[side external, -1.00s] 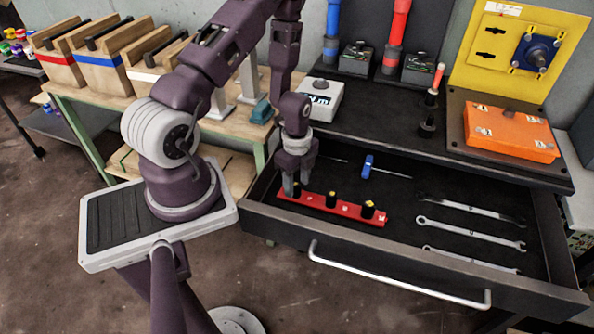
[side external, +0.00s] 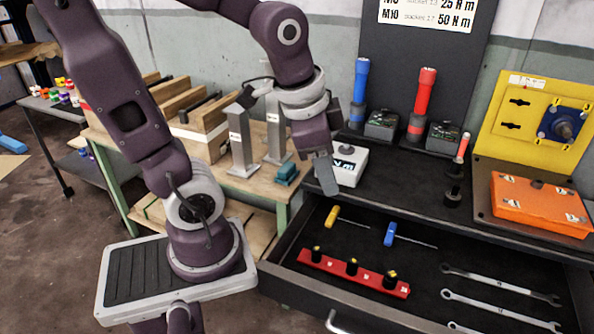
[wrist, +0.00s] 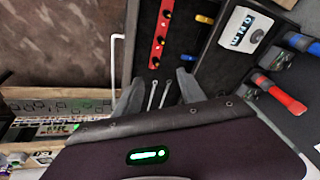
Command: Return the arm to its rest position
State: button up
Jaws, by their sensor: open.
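My gripper (side external: 328,165) hangs above the workbench in the side external view, beside the white torque display box (side external: 348,166) and clear of the drawer. In the wrist view its two fingers (wrist: 160,93) are spread apart with nothing between them. My arm is raised and bent above its base at the left. The red socket rail (side external: 352,273) lies in the open drawer (side external: 420,271) with several dark sockets on it, and it also shows in the wrist view (wrist: 160,37).
A yellow screwdriver (side external: 333,216), a blue screwdriver (side external: 391,233) and wrenches (side external: 500,303) lie in the drawer. Blue (side external: 360,85) and red (side external: 422,95) torque tools stand on the bench. An orange box (side external: 540,203) is at right. Grey uprights (side external: 239,140) stand on the wooden table.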

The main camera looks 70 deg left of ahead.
jog(key=s+d+r+n+t, duration=0.1)
jog(key=s+d+r+n, duration=0.2)
jog(key=s, duration=0.4)
jog(key=shift+d+r+n+t+h, duration=0.3)
jog(key=shift+d+r+n+h, duration=0.1)
jog(key=shift+r+n, duration=0.1)
dwell(0.5)
